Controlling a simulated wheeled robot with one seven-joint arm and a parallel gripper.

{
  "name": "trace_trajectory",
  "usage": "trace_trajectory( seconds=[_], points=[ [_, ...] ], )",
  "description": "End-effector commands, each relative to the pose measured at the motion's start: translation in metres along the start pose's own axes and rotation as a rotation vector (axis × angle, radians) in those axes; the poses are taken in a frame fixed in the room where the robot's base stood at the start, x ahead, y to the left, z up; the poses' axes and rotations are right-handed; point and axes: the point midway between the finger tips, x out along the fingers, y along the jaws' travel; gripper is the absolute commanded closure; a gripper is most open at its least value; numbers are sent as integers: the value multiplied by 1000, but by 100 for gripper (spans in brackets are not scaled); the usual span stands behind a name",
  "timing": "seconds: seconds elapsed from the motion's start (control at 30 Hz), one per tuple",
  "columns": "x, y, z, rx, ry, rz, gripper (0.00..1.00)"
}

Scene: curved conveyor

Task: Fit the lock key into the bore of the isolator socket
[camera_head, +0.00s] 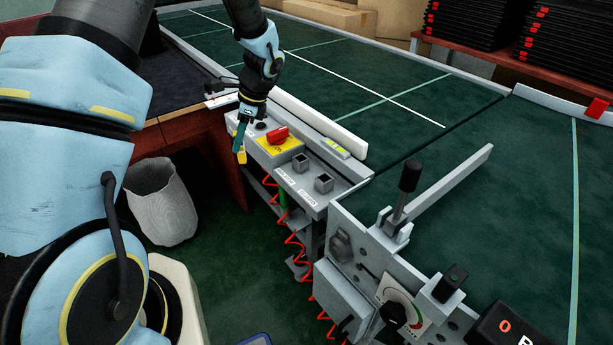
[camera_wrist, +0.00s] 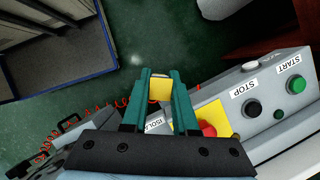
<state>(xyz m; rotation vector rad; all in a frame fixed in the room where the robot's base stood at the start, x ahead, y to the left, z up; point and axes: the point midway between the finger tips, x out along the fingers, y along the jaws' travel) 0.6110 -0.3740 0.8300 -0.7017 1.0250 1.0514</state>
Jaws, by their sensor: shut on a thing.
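The lock key (camera_head: 240,157) is a small yellow piece between the teal fingertips of my gripper (camera_head: 238,147). In the wrist view the yellow key (camera_wrist: 160,90) sits between the two tips of my gripper (camera_wrist: 160,83). It hangs in the air just off the left front edge of the grey control panel, apart from the sockets. Two dark square sockets stand on the panel, a left one (camera_head: 300,163) and a right one (camera_head: 323,184). Their labels are too small to read here.
A red rotary switch on a yellow plate (camera_head: 280,141) stands between my gripper and the sockets. START (camera_wrist: 296,84) and STOP (camera_wrist: 252,107) buttons sit on the panel. A black-knobbed lever (camera_head: 407,180) rises at the right. Red coiled cable (camera_head: 292,238) hangs below. A bin (camera_head: 162,202) stands left.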

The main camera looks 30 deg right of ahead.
Motion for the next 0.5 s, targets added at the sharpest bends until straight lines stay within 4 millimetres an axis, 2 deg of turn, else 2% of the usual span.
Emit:
trace_trajectory(
  seconds=[0.03,0.2,0.3,0.4,0.5],
  points=[
    [-16,-6,-22,137,2,-63,100],
    [-66,-18,-77,559,1,-238,100],
    [-88,-19,-101,735,1,-310,100],
    [-104,-18,-116,851,1,-357,100],
    [-109,-18,-126,914,0,-379,100]
  ],
)
